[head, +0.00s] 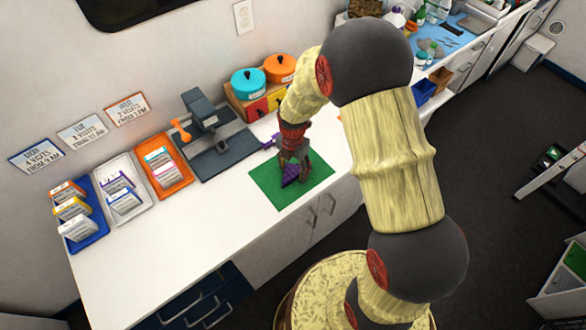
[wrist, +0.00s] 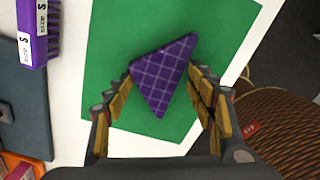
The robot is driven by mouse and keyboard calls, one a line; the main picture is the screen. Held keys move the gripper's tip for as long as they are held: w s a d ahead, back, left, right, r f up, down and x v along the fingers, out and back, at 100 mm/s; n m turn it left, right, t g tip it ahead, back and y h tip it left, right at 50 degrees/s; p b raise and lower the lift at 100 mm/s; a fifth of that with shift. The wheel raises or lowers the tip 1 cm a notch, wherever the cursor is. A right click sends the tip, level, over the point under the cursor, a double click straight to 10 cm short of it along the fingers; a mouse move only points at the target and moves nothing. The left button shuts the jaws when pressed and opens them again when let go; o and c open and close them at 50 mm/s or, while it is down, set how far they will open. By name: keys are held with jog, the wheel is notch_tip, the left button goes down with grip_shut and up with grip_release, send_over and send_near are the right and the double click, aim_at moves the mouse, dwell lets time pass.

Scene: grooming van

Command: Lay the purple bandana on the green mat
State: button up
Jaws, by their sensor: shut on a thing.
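The purple bandana (wrist: 163,75) is a folded triangle with a pale grid pattern. In the wrist view it lies between the fingers of my gripper (wrist: 165,95), which is shut on it. In the head view the bandana (head: 291,179) shows just below my gripper (head: 288,165), over the green mat (head: 312,186). The mat also fills the middle of the wrist view (wrist: 115,35). I cannot tell whether the bandana touches the mat. Part of the bandana is hidden by the fingers.
A purple size-marked object (wrist: 33,40) lies left of the mat. A dark grey press-like device (head: 208,130) stands behind it. Blue, white and orange trays (head: 168,185) with cards sit to the left. Two lidded pots (head: 279,68) stand on a box behind. The counter's front left is clear.

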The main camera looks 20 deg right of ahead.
jog(key=shift+f, duration=0.15)
jog(key=o, duration=1)
jog(key=shift+o, duration=0.2)
